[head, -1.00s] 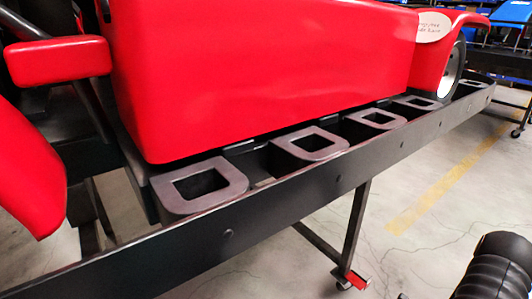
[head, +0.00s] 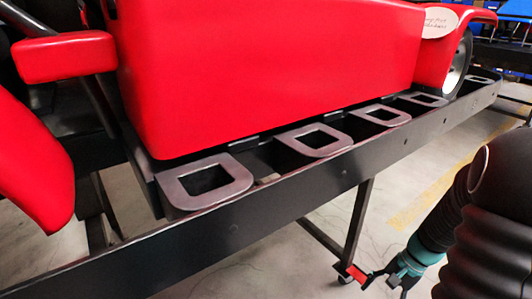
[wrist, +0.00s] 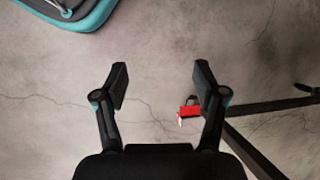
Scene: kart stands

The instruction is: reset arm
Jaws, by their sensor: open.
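My gripper (wrist: 160,90) is open and empty in the wrist view, its two black fingers apart above the bare concrete floor. Nothing is between the fingers.
A red kart (head: 270,70) sits on a black stand rail (head: 240,235) with several square-holed grey brackets. A stand leg (head: 357,220) ends in a caster with a red lever, which also shows in the wrist view (wrist: 188,112). The floor (head: 420,185) right of the rail is open.

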